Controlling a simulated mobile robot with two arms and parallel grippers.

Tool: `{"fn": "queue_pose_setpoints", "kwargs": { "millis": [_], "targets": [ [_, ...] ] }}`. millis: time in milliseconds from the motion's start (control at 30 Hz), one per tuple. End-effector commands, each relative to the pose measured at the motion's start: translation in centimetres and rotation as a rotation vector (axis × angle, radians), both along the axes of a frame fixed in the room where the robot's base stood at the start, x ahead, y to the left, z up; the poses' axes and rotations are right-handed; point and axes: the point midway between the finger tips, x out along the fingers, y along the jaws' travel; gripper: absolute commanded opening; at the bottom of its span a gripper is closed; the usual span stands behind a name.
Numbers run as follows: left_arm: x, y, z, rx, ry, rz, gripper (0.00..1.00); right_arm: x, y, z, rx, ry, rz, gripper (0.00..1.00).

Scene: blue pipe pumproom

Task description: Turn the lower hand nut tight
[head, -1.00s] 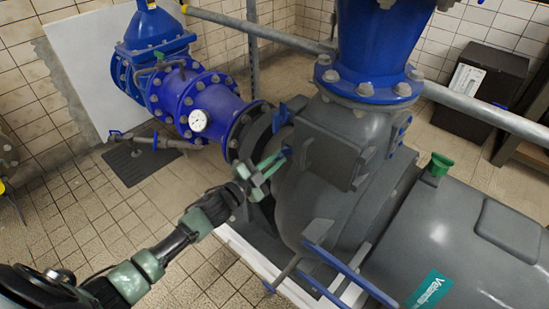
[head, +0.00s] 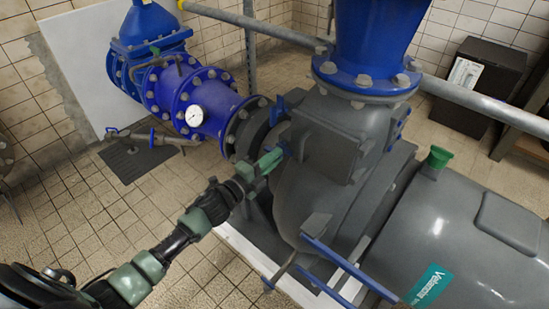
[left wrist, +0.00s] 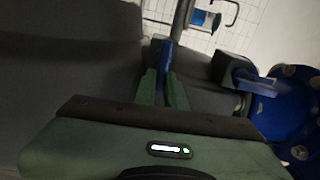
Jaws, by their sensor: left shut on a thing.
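The lower hand nut is a small blue piece on the side of the grey pump housing (head: 325,135). In the head view the gripper mostly hides it. In the left wrist view the blue nut (left wrist: 166,54) shows between the green fingers. My left gripper (head: 277,156) reaches in from the left and is shut on this nut. A second blue hand nut (head: 279,109) sits above it, close to the flange, and is clear of the gripper. My right gripper is not in view.
A blue pipe (head: 205,105) with a white gauge (head: 196,116) joins the pump behind my gripper. A black box (head: 475,90) stands at the back right.

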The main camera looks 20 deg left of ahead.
Motion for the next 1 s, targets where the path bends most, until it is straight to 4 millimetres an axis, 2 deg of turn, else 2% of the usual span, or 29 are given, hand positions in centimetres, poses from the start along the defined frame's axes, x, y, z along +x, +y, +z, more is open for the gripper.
{"fn": "queue_pose_setpoints", "kwargs": {
  "millis": [33, 500, 533, 600, 867, 1000],
  "targets": [
    [0.02, 0.53, -0.48, 0.012, 0.007, 0.012, 0.0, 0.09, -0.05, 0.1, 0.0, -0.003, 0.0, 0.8],
    [0.09, 0.63, -0.33, 0.024, 0.0, 0.014, 0.0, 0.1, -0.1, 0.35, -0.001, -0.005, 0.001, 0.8],
    [0.09, 0.63, -0.32, 0.024, 0.0, 0.014, 0.16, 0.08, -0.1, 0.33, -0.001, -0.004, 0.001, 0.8],
    [0.09, 0.61, -0.3, 0.022, 0.0, 0.013, 0.33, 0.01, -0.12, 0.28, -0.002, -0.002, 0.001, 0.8],
    [0.07, 0.3, -0.08, 0.02, -0.005, 0.006, 0.33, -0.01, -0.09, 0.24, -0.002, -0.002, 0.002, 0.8],
    [-0.63, 0.49, -0.12, 0.019, -0.004, 0.006, 0.33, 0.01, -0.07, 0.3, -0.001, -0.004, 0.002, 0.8]
  ]
}}
